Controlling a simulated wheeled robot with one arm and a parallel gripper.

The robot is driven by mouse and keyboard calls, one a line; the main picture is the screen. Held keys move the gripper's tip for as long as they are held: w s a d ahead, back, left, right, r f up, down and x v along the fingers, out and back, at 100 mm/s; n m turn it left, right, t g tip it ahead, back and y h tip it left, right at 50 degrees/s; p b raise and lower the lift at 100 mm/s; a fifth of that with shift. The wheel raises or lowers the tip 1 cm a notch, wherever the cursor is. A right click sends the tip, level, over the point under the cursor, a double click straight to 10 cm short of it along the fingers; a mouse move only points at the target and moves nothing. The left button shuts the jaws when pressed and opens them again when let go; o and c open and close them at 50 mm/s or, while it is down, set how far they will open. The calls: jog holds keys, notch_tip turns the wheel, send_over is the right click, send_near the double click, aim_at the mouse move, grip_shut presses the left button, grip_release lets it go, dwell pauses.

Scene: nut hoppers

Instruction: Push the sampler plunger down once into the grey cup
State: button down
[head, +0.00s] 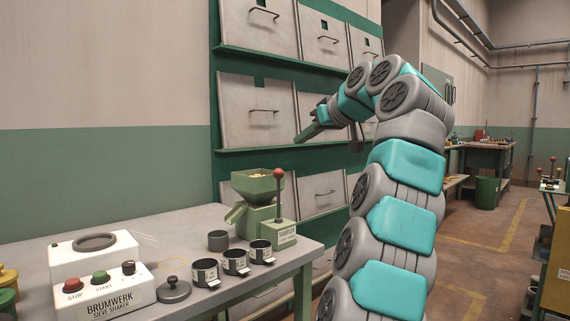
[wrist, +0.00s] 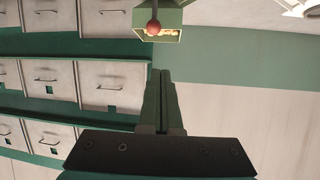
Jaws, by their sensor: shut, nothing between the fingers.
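The green sampler (head: 258,222) stands on the table with nuts in its hopper and a chute pointing left. Its plunger (head: 278,190) is a rod with a red ball on top, standing raised at the sampler's right side; the red ball (wrist: 153,28) also shows in the wrist view. The plain grey cup (head: 218,241) stands on the table beneath the chute; its inside is hidden. My gripper (head: 299,140) is shut and empty, in the air above and behind the plunger. In the wrist view my gripper (wrist: 160,73) points toward the sampler (wrist: 172,33), apart from it.
A sieve shaker (head: 105,285) with buttons and a grey knobbed lid (head: 174,289) are to the left. Hopper drawers (head: 258,110) cover the wall behind.

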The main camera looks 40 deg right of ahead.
jog(key=shift+s+d+r+h, duration=0.3)
jog(key=shift+d, duration=0.25)
jog(key=shift+w+f, duration=0.1)
jog(key=s+a+f+b+x, duration=0.1)
jog(key=f+b+x, duration=0.1)
jog(key=x, duration=1)
jog(key=shift+w+d+f+b, duration=0.2)
jog(key=shift+d+f+b, duration=0.2)
jog(key=shift+b, duration=0.2)
